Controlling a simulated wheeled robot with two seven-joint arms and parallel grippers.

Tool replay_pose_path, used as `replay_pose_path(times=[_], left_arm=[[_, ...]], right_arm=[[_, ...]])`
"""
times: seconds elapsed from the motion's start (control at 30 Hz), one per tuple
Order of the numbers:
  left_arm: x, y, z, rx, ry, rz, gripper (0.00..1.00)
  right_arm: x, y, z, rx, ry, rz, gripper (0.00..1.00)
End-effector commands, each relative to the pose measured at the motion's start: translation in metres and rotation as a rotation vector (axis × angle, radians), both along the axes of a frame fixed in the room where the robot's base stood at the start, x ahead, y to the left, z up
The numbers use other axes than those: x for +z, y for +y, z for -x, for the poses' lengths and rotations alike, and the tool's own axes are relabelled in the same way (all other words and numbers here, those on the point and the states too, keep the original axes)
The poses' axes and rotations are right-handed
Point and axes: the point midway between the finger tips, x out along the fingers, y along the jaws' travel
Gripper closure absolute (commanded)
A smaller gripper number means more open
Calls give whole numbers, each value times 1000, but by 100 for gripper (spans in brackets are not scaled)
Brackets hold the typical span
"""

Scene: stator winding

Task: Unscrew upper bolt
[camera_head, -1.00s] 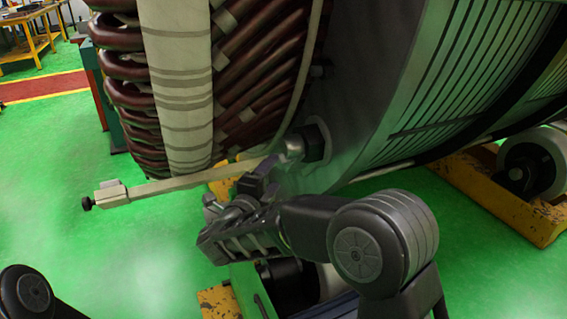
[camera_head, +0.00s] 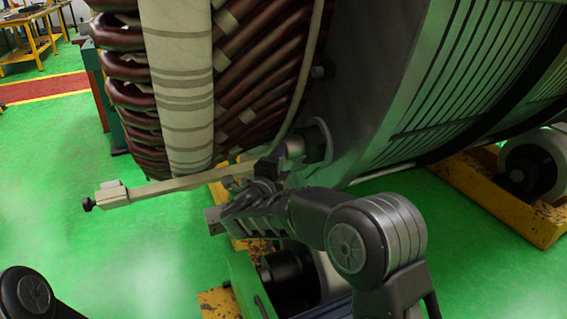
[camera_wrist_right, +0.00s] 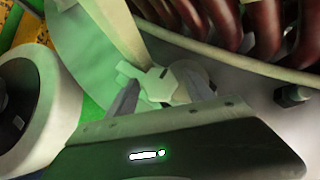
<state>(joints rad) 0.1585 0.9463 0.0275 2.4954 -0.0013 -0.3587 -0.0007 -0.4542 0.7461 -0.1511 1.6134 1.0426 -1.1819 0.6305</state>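A small dark bolt (camera_head: 318,72) sticks out of the grey stator ring in the head view; a similar dark bolt (camera_wrist_right: 292,95) stands at the right of the right wrist view. Lower on the ring, a bolt or stud (camera_head: 296,144) sits by the inner end of a pale bar (camera_head: 150,190). My right gripper (camera_head: 268,172) is just below and left of this lower bolt. In the right wrist view its fingers (camera_wrist_right: 160,95) are spread, with a pale angular bolt head or block (camera_wrist_right: 155,82) between them; contact is unclear. My left gripper is out of view.
The large stator (camera_head: 390,90) with dark red windings (camera_head: 265,60) fills the upper part. Yellow roller supports (camera_head: 500,200) stand below and right. The green floor (camera_head: 120,240) is open at left. A black knob (camera_head: 87,203) ends the pale bar.

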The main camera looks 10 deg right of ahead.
Motion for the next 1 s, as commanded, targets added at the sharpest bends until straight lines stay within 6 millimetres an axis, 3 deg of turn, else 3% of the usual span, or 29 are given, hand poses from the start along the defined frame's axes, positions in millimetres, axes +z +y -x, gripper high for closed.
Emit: replay_pose_path(times=[0.7,1.0], left_arm=[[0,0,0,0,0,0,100],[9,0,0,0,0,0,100]], right_arm=[[0,0,0,0,1,-1,99],[2,0,0,-1,26,4,100]])
